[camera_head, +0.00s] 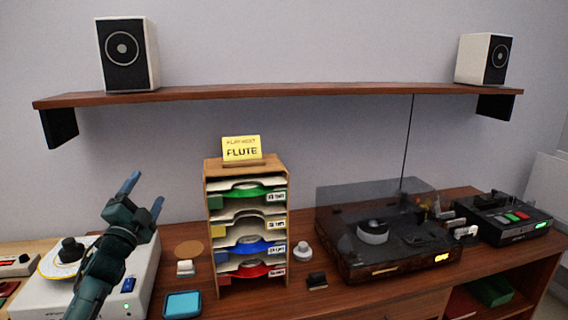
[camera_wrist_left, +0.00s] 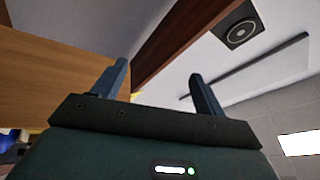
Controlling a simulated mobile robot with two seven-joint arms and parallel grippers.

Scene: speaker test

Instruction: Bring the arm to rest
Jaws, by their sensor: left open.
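My left gripper (camera_head: 143,196) is raised at the left of the head view, in front of a white device with a round dark knob (camera_head: 69,250). Its two blue fingers stand apart and point up, with nothing between them. In the left wrist view the open fingers (camera_wrist_left: 160,90) also show empty, with the wooden shelf and a speaker beyond them. My right gripper is in neither view.
A wooden rack (camera_head: 212,168) of coloured slots with a yellow FLUTE card (camera_head: 241,148) stands mid-desk. A turntable with a dark lid (camera_head: 372,208) and a black device (camera_head: 505,218) stand right. A shelf (camera_head: 280,92) holds two speakers (camera_head: 128,54) (camera_head: 484,58).

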